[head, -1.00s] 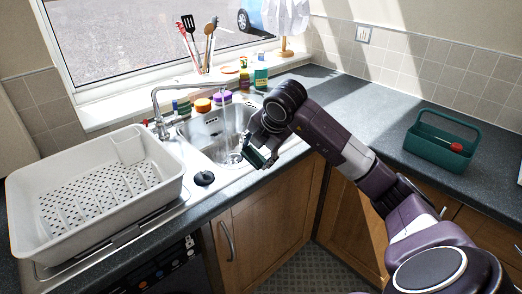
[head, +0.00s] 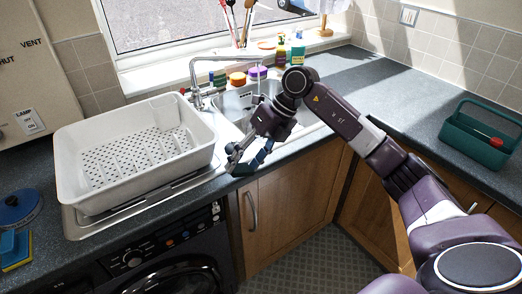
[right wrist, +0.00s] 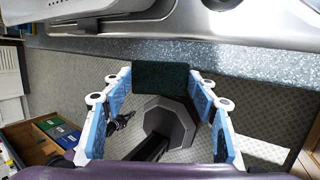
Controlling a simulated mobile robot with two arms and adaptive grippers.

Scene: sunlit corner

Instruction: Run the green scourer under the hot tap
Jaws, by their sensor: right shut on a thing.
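My right gripper (head: 248,158) is shut on the green scourer, a dark green pad (right wrist: 160,79) gripped between its blue fingertips in the right wrist view. In the head view the scourer is hard to make out behind the fingers. The gripper hangs at the worktop's front edge, in front of the sink (head: 232,103) and outside its bowl. The chrome tap (head: 195,82) arches over the sink, and a thin stream of water seems to fall from its spout. My left gripper is not in view.
A white dish rack (head: 90,190) stands on the drainer left of the sink. Bottles and tubs (head: 238,79) stand behind the sink. A green caddy (head: 475,140) sits on the right worktop. Blue and yellow sponges (head: 15,252) lie at far left. The right worktop is mostly clear.

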